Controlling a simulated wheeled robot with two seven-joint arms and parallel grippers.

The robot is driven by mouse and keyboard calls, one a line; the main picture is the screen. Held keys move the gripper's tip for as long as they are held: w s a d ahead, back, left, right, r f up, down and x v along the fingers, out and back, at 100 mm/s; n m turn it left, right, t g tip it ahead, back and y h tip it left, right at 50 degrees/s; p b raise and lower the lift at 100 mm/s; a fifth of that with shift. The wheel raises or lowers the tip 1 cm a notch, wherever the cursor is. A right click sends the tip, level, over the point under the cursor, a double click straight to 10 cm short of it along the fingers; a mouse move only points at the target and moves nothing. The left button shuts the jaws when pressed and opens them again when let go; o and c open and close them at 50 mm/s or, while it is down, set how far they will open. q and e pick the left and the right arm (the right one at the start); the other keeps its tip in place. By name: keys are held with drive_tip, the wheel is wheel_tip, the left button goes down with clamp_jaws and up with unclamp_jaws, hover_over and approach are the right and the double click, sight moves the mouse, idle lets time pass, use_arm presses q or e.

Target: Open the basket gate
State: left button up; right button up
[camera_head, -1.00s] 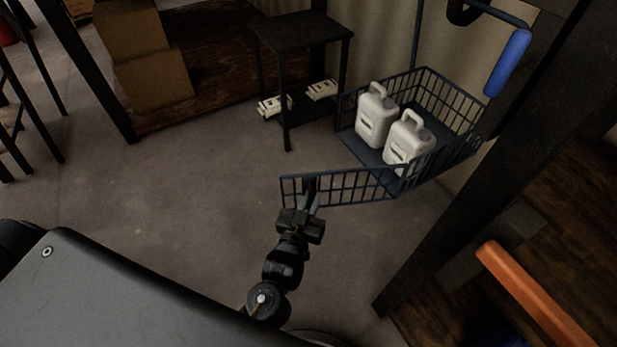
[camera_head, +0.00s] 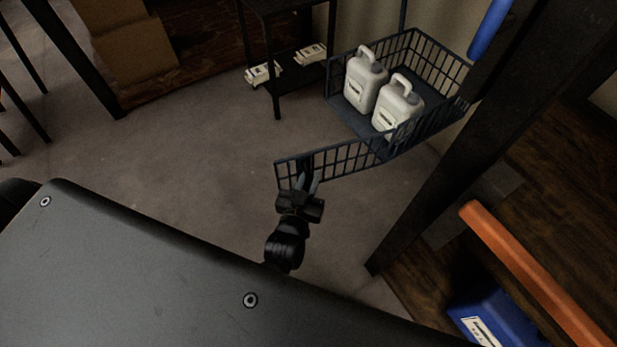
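The basket gate (camera_head: 345,160) is a dark wire panel. It stands swung out from the near corner of the dark wire basket (camera_head: 443,117), leaving the basket's near left side open. My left gripper (camera_head: 308,181) is at the gate near its free left end, its narrow fingers close together on the wires and seemingly shut on it. The exact contact is small and dark. Two white jugs, a left one (camera_head: 365,80) and a right one (camera_head: 398,108), stand upright in the basket. My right gripper is not in view.
A black side table (camera_head: 286,88) with pale packets on its lower shelf stands behind the gate. A dark post (camera_head: 455,150) rises right of the basket. An orange bar (camera_head: 535,272) and a blue box (camera_head: 497,318) are at lower right. Floor left of the gate is clear.

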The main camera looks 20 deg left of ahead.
use_arm(q)
drive_tip(key=shift+s+f, duration=0.1)
drive_tip(key=shift+s, duration=0.45)
drive_tip(key=s, duration=0.9)
drive_tip(key=shift+s+d+b, duration=0.3)
drive_tip(key=shift+d+b, duration=0.15)
